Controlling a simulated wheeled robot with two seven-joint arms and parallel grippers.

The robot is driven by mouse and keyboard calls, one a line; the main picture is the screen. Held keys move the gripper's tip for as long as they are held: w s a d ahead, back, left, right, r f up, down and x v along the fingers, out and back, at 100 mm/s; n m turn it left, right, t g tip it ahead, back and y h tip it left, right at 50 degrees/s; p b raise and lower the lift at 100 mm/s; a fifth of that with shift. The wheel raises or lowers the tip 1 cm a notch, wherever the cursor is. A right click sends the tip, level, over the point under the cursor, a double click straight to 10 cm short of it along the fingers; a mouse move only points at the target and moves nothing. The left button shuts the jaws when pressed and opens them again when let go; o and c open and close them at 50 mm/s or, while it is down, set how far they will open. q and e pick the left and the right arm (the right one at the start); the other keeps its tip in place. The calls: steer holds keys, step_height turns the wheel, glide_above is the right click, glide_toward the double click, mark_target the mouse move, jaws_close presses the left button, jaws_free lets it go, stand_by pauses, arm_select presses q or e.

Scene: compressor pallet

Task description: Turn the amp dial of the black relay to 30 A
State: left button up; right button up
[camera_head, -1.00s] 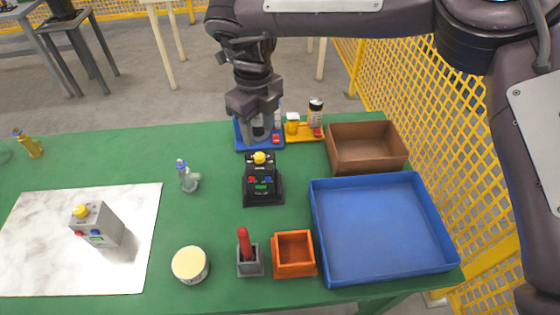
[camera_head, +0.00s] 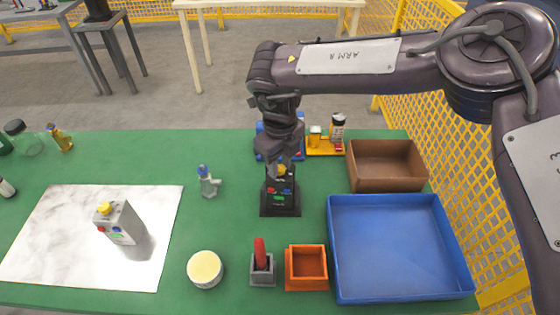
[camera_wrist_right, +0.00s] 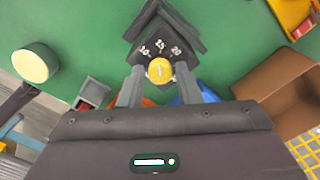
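The black relay (camera_head: 280,199) stands upright on the green table, with red, blue and green marks on its front. Its yellow amp dial (camera_wrist_right: 160,70) shows in the right wrist view, beside white marks 30, 25 and 20; I cannot read its setting surely. My right gripper (camera_wrist_right: 160,85) is over the relay, with one finger on each side of the dial and small gaps between. In the head view it partly hides the dial (camera_head: 282,170). My left gripper is not in view.
A grey relay (camera_head: 121,224) with a yellow dial stands on the marble board (camera_head: 60,220) at left. A blue tray (camera_head: 400,296), brown box (camera_head: 388,181), orange bin (camera_head: 306,283), grey holder with red item (camera_head: 262,270), round tub (camera_head: 205,268) and small bottle (camera_head: 208,181) stand around.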

jaws_close()
